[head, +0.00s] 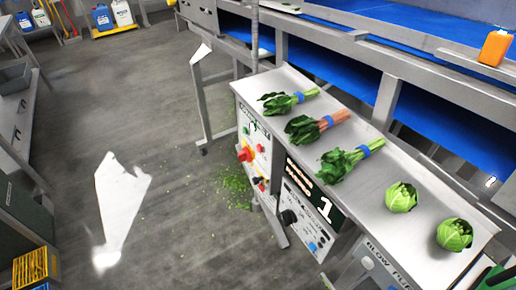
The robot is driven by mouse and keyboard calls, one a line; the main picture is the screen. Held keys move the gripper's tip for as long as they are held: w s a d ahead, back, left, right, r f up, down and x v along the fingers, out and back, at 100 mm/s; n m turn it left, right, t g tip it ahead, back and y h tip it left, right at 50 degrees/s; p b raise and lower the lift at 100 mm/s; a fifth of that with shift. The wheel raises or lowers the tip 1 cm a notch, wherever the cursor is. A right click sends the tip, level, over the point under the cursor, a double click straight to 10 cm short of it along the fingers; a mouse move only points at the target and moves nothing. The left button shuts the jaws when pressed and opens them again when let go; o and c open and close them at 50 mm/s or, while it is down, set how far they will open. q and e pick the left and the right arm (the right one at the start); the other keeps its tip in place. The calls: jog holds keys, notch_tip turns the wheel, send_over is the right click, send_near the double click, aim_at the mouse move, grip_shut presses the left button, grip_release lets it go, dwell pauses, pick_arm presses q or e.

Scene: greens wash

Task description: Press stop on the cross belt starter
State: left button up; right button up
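Two control panels are on the side of the metal bench, and their small lettering is too fine to read, so I cannot tell which is the cross belt starter. The left panel (261,139) carries a large red knob (245,155), a smaller red control (260,147) and other small controls. The right panel (297,197) has a black knob (288,217) and a blue button (312,247). A dark sign with a white 1 (326,208) is beside it. Neither of my grippers is in view.
Three banded bunches of greens (346,164) and two round green heads (401,197) lie on the bench top (362,205). A blue belt (450,120) runs behind. Leaf scraps (234,187) litter the floor. Grey floor (180,130) is open left of the panels. A bright white patch (121,200) is unclear.

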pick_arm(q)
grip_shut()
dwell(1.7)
